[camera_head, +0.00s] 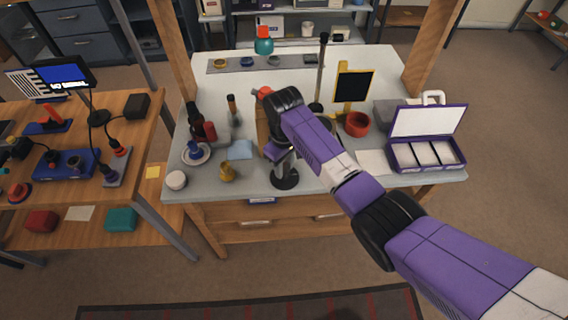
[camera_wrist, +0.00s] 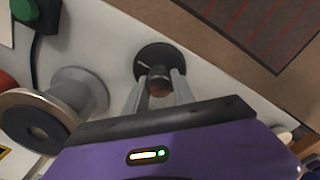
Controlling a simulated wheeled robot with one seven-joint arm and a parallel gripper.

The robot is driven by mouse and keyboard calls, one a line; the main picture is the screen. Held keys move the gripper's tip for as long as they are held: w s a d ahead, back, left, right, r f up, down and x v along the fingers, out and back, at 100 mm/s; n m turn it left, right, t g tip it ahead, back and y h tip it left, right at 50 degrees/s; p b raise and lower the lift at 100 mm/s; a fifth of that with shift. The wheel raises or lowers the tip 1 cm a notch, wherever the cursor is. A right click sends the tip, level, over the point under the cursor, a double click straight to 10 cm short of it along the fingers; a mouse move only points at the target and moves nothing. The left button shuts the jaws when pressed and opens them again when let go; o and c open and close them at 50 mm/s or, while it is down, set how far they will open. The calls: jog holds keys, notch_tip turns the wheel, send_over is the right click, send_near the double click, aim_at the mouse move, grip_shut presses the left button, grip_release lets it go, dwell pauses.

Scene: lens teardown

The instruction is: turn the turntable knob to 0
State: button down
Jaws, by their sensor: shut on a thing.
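A round black base (camera_head: 286,181) stands near the front edge of the bench. In the wrist view the base (camera_wrist: 150,58) carries a small reddish-brown knob (camera_wrist: 159,84) at its middle. My gripper (camera_head: 285,168) points down over the base. In the wrist view the two grey fingers of my gripper (camera_wrist: 161,85) stand on either side of the knob and are shut on it. The fingers partly cover the knob. I cannot read any scale or pointer, so the knob's setting cannot be told.
A grey spool-shaped part (camera_wrist: 78,95) stands beside the base in the wrist view. A yellow-brown piece (camera_head: 227,173) and a white round piece (camera_head: 176,180) lie to the left. A purple case (camera_head: 455,163) with an open lid and a red bowl (camera_head: 356,125) stand to the right.

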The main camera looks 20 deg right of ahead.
aim_at(284, 165)
jog(key=n+p, duration=0.1)
jog(key=n, duration=0.5)
jog(key=shift+a, duration=0.1)
jog(key=shift+n, duration=0.3)
dwell(0.3)
jog(key=c, duration=1.1)
grip_release()
jog(key=shift+o, duration=0.2)
notch_tip(284, 165, up, 8)
jog(key=shift+f, duration=0.1)
jog(key=shift+s, duration=0.1)
